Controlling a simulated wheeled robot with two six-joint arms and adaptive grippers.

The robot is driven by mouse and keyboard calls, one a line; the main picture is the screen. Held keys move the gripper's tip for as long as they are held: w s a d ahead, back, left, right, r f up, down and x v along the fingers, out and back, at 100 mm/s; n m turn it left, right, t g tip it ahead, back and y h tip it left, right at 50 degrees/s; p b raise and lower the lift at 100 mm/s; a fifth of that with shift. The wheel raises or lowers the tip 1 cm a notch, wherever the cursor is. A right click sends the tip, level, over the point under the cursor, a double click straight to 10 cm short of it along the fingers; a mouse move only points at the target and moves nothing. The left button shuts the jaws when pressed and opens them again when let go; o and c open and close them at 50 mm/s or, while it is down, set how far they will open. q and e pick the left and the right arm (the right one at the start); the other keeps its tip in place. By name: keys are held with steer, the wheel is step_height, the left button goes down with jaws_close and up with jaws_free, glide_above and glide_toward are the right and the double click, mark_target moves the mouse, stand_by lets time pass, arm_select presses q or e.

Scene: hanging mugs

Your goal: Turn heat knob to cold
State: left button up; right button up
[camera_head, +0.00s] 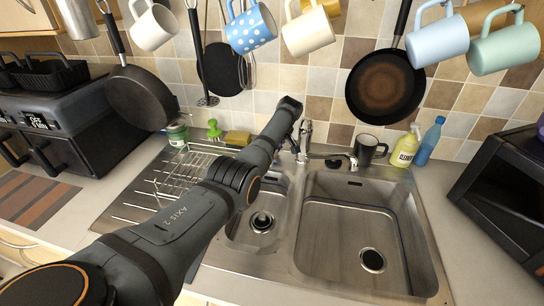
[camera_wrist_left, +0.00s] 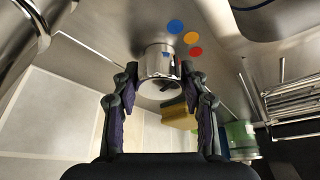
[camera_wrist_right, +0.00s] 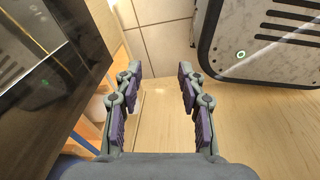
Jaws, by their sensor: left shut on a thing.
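The heat knob (camera_wrist_left: 160,62) is a shiny metal cylinder in the left wrist view, with a red mark on its side. Blue (camera_wrist_left: 175,26), orange (camera_wrist_left: 190,38) and red (camera_wrist_left: 196,51) dots sit on the steel beside it. My left gripper (camera_wrist_left: 158,78) has a finger on each side of the knob and is shut on it. In the head view my left arm reaches over the sink to the tap (camera_head: 305,135), and hides the knob and that gripper. My right gripper (camera_wrist_right: 160,80) is open and empty, low beside a cabinet, in the right wrist view.
The steel sink (camera_head: 345,240) has two empty basins. A dark mug (camera_head: 366,150), a yellow cleaner bottle (camera_head: 404,150) and a blue bottle (camera_head: 430,140) stand right of the tap. A yellow sponge (camera_head: 238,138) lies left. Mugs and pans hang above.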

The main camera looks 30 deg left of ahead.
arm_select(q)
steer(key=shift+n+b, duration=0.3)
steer(key=o, duration=1.2)
steer(key=shift+c, duration=0.2)
